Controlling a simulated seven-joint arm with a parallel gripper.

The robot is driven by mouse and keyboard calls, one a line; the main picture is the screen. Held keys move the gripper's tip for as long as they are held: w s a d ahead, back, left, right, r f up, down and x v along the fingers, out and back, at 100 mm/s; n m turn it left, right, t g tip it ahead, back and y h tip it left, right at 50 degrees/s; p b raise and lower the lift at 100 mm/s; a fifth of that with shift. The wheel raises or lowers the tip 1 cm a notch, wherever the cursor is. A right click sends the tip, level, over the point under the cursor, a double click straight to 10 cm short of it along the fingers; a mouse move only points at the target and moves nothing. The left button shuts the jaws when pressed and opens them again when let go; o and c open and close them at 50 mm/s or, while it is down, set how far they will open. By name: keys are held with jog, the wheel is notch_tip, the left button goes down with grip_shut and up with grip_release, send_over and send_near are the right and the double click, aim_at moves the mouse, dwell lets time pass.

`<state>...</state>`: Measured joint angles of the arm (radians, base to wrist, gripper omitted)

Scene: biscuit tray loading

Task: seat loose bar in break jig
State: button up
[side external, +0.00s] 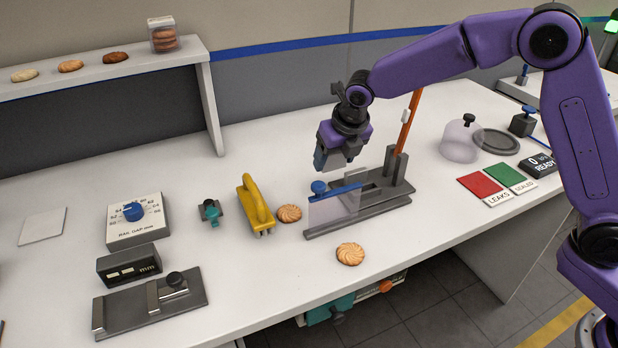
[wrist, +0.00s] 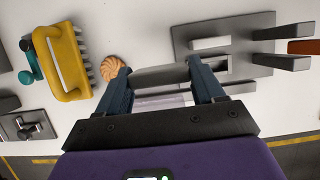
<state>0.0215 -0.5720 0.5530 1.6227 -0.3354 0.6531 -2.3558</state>
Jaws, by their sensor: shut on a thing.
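My gripper (wrist: 162,78) is shut on a grey bar (wrist: 158,76), which spans between its two fingers in the wrist view. In the side external view my gripper (side external: 333,166) hangs over the break jig, with its fingertips above the jig's base. The bar is hard to make out there. The jig (side external: 372,198) has a dark base, upright blocks and an orange lever (side external: 408,122) standing up. A clear panel (side external: 330,210) with a blue strip and knob stands at its front left. The jig base (wrist: 190,28) lies beyond the bar in the wrist view.
A yellow-handled tool (side external: 254,206) and a round biscuit (side external: 289,213) lie left of the jig. Another biscuit (side external: 350,254) lies in front of it. Red and green pads (side external: 480,186) and a clear dome (side external: 459,143) are to the right.

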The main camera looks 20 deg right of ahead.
jog(key=w+f, duration=0.2)
jog(key=w+a+f, duration=0.1)
jog(key=w+f, duration=0.1)
jog(key=w+a+f, duration=0.1)
jog(key=w+f, duration=0.1)
jog(key=shift+w+a+f, duration=0.15)
jog(key=shift+w+a, duration=0.05)
jog(key=shift+w, duration=0.1)
jog(key=shift+s+x, duration=0.15)
jog(key=shift+x, duration=0.7)
jog(key=shift+s+x, duration=0.2)
jog(key=shift+x, duration=0.7)
jog(key=shift+a+f, duration=0.15)
jog(key=shift+f, duration=0.2)
jog(key=o, duration=1.1)
jog(key=v, duration=1.7)
jog(key=shift+s+d+r, duration=0.15)
jog(key=shift+d, duration=0.05)
